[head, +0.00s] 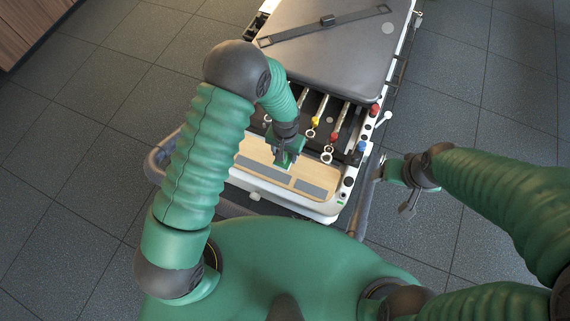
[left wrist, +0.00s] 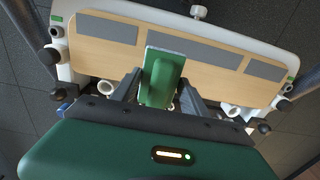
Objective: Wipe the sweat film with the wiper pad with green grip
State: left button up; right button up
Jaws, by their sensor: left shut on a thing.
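My left gripper (head: 290,158) is shut on the green grip of the wiper pad (left wrist: 160,78). In the left wrist view the pad sits between my two fingers, with a pale edge at its far end. It is over the light wooden board (head: 257,150) at the near end of the reformer. I cannot tell whether the pad touches the board. In the head view my gripper mostly hides the pad. I cannot make out the sweat film with certainty. My right gripper (head: 388,170) is beside the frame on the right, and its jaws are unclear.
The dark padded carriage (head: 340,45) with a strap (head: 325,20) fills the far part. Springs with ring ends and coloured knobs (head: 333,136) lie between carriage and board. Grey strips (head: 262,170) are on the board. A grey curved rail (head: 366,205) runs alongside. Tiled floor surrounds it.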

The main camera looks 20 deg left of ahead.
aim_at(279, 173)
pick_arm(q)
jog(key=shift+w+f, duration=0.25)
jog(key=shift+f, duration=0.75)
jog(key=a+f+b, duration=0.2)
jog(key=shift+a, duration=0.3)
jog(key=f+b, duration=0.1)
jog(key=d+f+b, duration=0.2)
jog(key=f+b, duration=0.1)
jog(key=shift+s+a+f, duration=0.1)
jog(key=shift+s, duration=0.05)
jog(key=shift+s+a+r+p, duration=0.2)
jog(key=shift+s+a+p, duration=0.45)
jog(key=shift+s, duration=0.25)
jog(key=shift+s+a+f, duration=0.1)
jog(key=shift+s+a, duration=0.05)
jog(key=shift+s, duration=0.35)
jog(key=shift+d, duration=0.35)
jog(key=shift+a+f, duration=0.1)
jog(key=shift+a, duration=0.15)
pick_arm(e)
jog(key=f, duration=0.1)
jog(key=a+f, duration=0.1)
jog(key=f, duration=0.1)
jog(key=a+f, duration=0.1)
jog(key=f, duration=0.1)
jog(key=shift+w+a+f, duration=0.1)
pick_arm(q)
jog(key=shift+d+f, duration=0.15)
pick_arm(e)
jog(key=shift+f, duration=0.15)
